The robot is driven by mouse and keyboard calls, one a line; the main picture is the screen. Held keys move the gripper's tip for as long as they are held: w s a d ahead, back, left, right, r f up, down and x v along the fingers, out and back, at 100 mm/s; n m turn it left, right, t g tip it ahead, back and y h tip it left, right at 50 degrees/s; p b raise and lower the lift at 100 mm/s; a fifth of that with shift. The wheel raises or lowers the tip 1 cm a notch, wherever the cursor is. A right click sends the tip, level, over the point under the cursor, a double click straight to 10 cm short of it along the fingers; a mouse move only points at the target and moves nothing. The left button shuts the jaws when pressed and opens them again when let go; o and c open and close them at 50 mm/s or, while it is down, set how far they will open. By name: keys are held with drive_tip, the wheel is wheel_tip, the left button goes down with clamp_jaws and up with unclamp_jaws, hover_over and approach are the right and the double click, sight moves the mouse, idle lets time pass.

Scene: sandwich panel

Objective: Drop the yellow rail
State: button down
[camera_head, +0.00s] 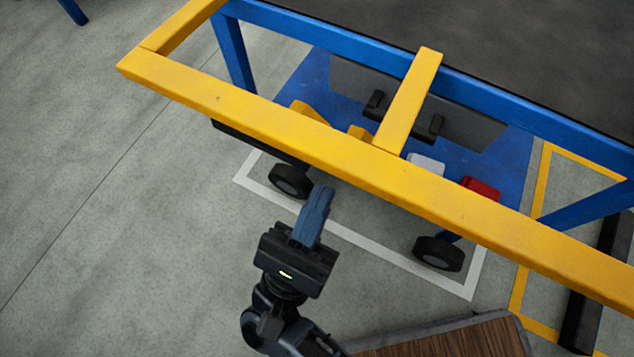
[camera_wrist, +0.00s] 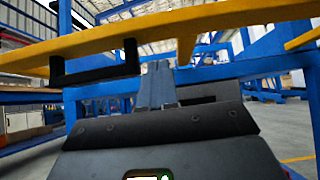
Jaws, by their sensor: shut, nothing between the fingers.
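The long yellow rail (camera_head: 300,140) runs slantwise across the head view, from upper left to lower right. It also crosses the top of the wrist view (camera_wrist: 225,17). My gripper (camera_head: 324,190) has its blue fingers closed together, with nothing between them. In the head view the fingertips lie just on the near side of the rail, and a gap shows between them. In the wrist view the fingers (camera_wrist: 157,70) point forward and the rail passes above them. A black U-shaped handle (camera_wrist: 98,76) hangs under the rail to the left of the fingers.
A blue frame (camera_head: 320,27) with a yellow crossbar (camera_head: 410,98) stands behind the rail. Wheels (camera_head: 290,181) and a blue deck (camera_head: 490,150) sit below it, within a white floor outline. A brown wooden top (camera_head: 450,340) is at the bottom. Floor at left is clear.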

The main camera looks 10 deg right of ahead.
sight(320, 164)
drive_tip(key=shift+r, duration=1.95)
drive_tip(key=r+g+p, duration=0.1)
drive_tip(key=r, duration=0.2)
drive_tip(key=r+g+y+p, duration=0.1)
drive_tip(key=r+p, duration=0.1)
drive_tip(key=r, duration=0.2)
drive_tip(key=shift+w+d+y, duration=0.15)
drive_tip(key=shift+w+y, duration=0.05)
drive_tip(key=shift+y, duration=0.1)
drive_tip(key=shift+f, duration=0.15)
